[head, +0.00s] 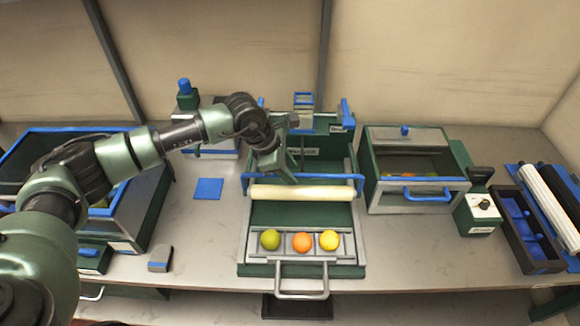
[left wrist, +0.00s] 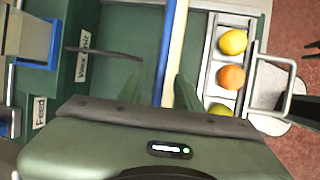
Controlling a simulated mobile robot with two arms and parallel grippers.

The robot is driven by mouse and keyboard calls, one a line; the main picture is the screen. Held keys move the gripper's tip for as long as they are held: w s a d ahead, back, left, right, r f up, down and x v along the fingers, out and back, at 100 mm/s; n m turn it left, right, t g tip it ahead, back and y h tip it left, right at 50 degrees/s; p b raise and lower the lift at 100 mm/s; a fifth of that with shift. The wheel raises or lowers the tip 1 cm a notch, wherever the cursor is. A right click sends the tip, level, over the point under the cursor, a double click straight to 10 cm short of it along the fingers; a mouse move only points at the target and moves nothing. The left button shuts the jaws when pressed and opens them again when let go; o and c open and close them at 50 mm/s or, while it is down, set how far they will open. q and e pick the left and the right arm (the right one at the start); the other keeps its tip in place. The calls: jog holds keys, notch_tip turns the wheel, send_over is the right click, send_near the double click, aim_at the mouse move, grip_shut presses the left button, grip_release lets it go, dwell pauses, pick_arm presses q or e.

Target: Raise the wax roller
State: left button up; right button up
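The wax roller (head: 320,192) is a cream cylinder lying across the green machine, in front of a blue crossbar (head: 338,177). In the left wrist view the roller (left wrist: 179,45) and the blue bar (left wrist: 166,45) run side by side. My left gripper (head: 287,172) points down at the bar, left of its middle. In the left wrist view its fingers (left wrist: 174,92) stand apart, one on each side of the bar and roller strip. Whether they touch either is hidden.
A grey tray (head: 250,243) in front of the roller holds a green fruit (head: 270,239), an orange (head: 302,242) and a yellow fruit (head: 329,239). A handle (head: 302,294) projects in front. A drawer box (head: 385,195) stands close at the right.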

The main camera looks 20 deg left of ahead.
pick_arm(q)
jog(key=shift+f, duration=0.1)
jog(key=shift+c, duration=0.2)
grip_shut()
jog(key=shift+w, duration=0.1)
dwell(1.1)
